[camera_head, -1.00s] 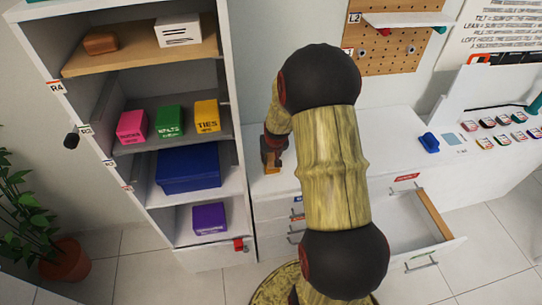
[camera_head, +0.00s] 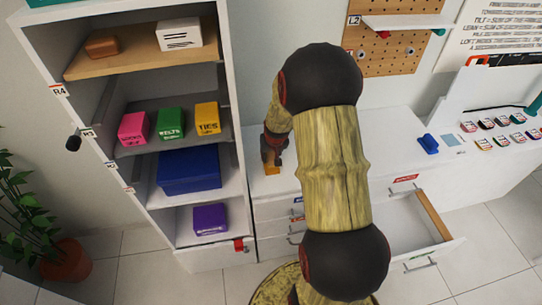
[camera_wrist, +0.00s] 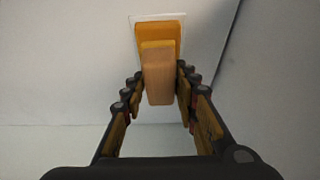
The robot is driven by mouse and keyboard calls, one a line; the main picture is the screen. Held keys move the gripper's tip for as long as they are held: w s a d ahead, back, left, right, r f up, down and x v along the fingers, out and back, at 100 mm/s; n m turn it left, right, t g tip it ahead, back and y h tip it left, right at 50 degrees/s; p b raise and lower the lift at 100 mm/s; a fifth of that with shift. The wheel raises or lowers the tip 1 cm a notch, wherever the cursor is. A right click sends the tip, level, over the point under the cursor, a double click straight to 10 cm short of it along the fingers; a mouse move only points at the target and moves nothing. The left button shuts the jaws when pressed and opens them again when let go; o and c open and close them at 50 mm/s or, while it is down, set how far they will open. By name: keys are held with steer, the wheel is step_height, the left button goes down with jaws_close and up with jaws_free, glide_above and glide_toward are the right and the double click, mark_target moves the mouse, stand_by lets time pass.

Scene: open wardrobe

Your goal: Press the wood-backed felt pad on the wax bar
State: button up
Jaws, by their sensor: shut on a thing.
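My gripper (camera_wrist: 158,90) is shut on the wood-backed felt pad (camera_wrist: 158,80), a tan wooden block held upright between the fingers. The wax bar (camera_wrist: 170,31) is orange-yellow and lies on a white patch, just beyond the pad in the wrist view. The pad hides part of the bar, and I cannot tell whether the two touch. In the head view my gripper (camera_head: 272,154) is low over the white counter beside the wardrobe, with a small orange-brown piece under it; pad and bar are hard to separate there.
The white counter (camera_head: 390,130) is clear around the gripper. The open wardrobe (camera_head: 235,150) stands close on the left. A drawer (camera_head: 412,225) stands open at the right, below the counter. A blue object (camera_head: 428,144) and several small tins (camera_head: 500,122) lie farther right.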

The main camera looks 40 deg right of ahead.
mark_target(271, 154)
steer(key=shift+r+p, duration=1.6)
steer(key=shift+r, duration=1.1)
steer(key=shift+s+f, duration=0.1)
